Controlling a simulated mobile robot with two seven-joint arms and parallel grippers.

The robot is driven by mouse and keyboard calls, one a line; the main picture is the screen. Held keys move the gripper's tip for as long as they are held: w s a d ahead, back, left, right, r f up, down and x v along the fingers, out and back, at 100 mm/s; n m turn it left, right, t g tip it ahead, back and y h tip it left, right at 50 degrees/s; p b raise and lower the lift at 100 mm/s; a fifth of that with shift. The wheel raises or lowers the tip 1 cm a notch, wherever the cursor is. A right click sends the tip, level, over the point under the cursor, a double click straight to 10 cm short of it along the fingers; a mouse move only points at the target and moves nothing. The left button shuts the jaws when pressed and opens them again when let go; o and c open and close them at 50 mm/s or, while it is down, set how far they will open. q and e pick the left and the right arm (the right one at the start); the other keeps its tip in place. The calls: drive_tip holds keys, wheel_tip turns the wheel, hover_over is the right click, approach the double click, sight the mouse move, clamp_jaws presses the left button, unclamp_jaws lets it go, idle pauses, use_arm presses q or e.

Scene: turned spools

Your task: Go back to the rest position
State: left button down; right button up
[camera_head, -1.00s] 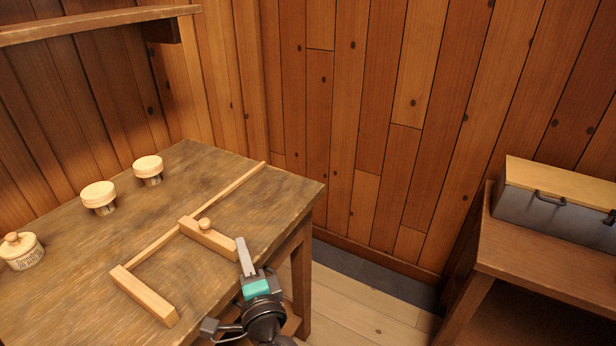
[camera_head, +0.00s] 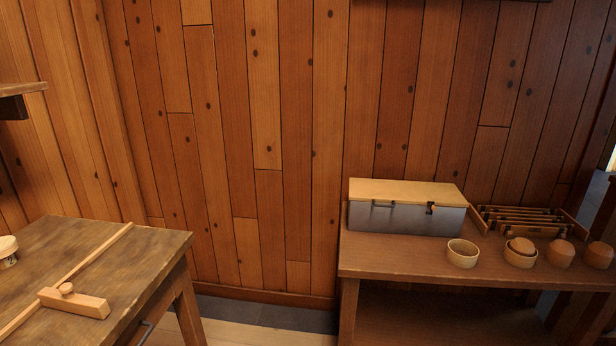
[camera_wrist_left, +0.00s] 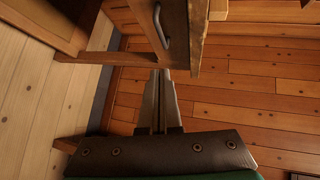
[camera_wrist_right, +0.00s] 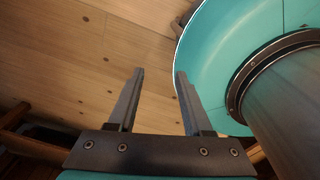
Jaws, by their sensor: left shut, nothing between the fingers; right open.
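My left gripper (camera_wrist_left: 159,100) is in the left wrist view, its two fingers together with nothing between them. Wooden furniture with a dark handle (camera_wrist_left: 161,27) stands just beyond its fingertips; I cannot tell the gap. My right gripper (camera_wrist_right: 158,78) is in the right wrist view, its fingers apart and empty, above a plank floor (camera_wrist_right: 70,60). My own teal base shows close beside it. Neither gripper shows in the head view.
A side table (camera_head: 400,262) at the right carries a grey box (camera_head: 405,215), a rack (camera_head: 525,220) and several round wooden pieces (camera_head: 462,254).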

use_arm(q)
drive_tip(key=s+d+f+g+h, duration=0.2)
drive_tip(key=s+d+f, duration=0.15)
drive_tip(key=f, duration=0.45)
drive_tip(key=s+d+f+n+g+h, duration=0.1)
drive_tip(key=s+d+f+h, duration=0.2)
drive_tip(key=f, duration=0.5)
drive_tip(key=s+d+f+g+h, duration=0.1)
drive_tip(key=s+f+g+h, duration=0.1)
drive_tip(key=s+f, duration=0.45)
drive_tip(key=s+f+n+g+h, duration=0.1)
drive_tip(key=s+f+n+g, duration=0.1)
drive_tip(key=s+f, duration=0.4)
drive_tip(key=s+d+f+n+g+h, duration=0.1)
drive_tip(key=s+f+n+g, duration=0.2)
drive_tip(key=s, duration=1.1)
wheel_tip(320, 180, down, 3)
drive_tip(key=shift+f+n+h, duration=0.2)
drive_tip(key=shift+n+h, duration=0.2)
drive_tip(key=shift+n, duration=0.1)
use_arm(e)
drive_tip(key=shift+w+a, duration=0.8)
drive_tip(key=shift+w, duration=0.1)
use_arm(q)
drive_tip(key=shift+s, duration=0.2)
